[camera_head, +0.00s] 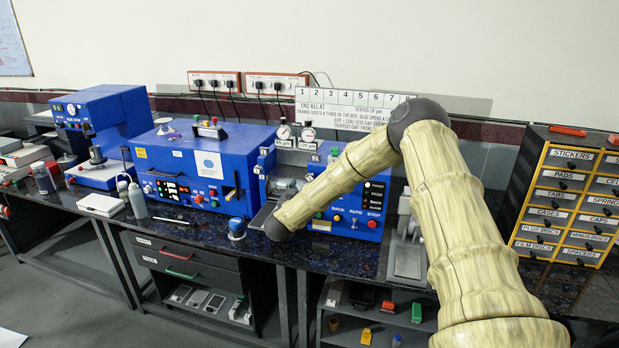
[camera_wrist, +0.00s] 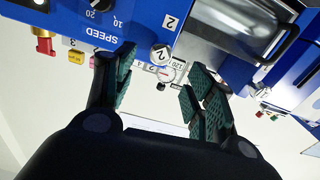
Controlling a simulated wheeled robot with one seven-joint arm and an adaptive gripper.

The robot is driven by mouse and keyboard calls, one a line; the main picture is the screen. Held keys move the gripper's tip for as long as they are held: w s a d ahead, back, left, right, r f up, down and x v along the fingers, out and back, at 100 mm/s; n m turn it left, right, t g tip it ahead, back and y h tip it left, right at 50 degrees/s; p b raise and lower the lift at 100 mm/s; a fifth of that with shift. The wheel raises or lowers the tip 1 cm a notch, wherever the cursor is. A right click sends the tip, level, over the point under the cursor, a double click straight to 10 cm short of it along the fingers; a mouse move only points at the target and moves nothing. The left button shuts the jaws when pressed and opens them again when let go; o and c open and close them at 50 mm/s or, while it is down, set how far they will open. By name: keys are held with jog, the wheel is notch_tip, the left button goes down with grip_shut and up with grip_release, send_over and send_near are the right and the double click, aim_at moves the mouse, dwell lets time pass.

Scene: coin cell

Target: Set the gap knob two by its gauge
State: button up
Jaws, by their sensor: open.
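There my gripper and the knob are hidden by my arm.
A SPEED dial (camera_wrist: 97,10) and a red button (camera_wrist: 44,40) are left of my fingers in the wrist view. A metal cylinder (camera_wrist: 235,22) with a black handle is to the right. A notice (camera_head: 352,108) hangs behind the machine. A blue-capped jar (camera_head: 237,228) stands on the bench.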

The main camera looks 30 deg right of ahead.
aim_at(311, 177)
jog(key=p+x, duration=0.2)
jog(key=x, duration=0.6)
jog(key=shift+p, duration=0.35)
jog(key=shift+w, duration=0.1)
jog(key=c, duration=1.1)
